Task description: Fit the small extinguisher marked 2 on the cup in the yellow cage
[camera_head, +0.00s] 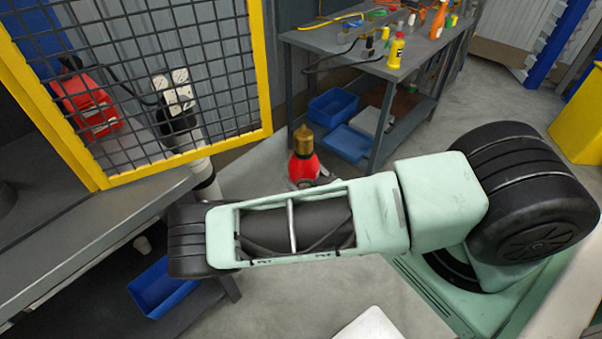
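A yellow-framed cage with dark mesh (262,60) stands at the left of the head view. Behind the mesh is a red object (88,102) with a pale label; its shape is partly broken up by the wires. My mint-green arm crosses the middle, and a pale link runs up from its left end toward the cage. A white and black part at that end, likely my gripper (176,90), shows behind the mesh; its fingers cannot be made out. A red extinguisher with a brass top (304,165) shows behind my arm, its lower part hidden. No number 2 and no cup can be made out.
A grey workbench (350,42) with bottles and tools stands at the back, with blue bins (333,106) below. A grey bench (75,240) runs along the left, near a blue bin (165,288). Open floor (480,95) lies to the right.

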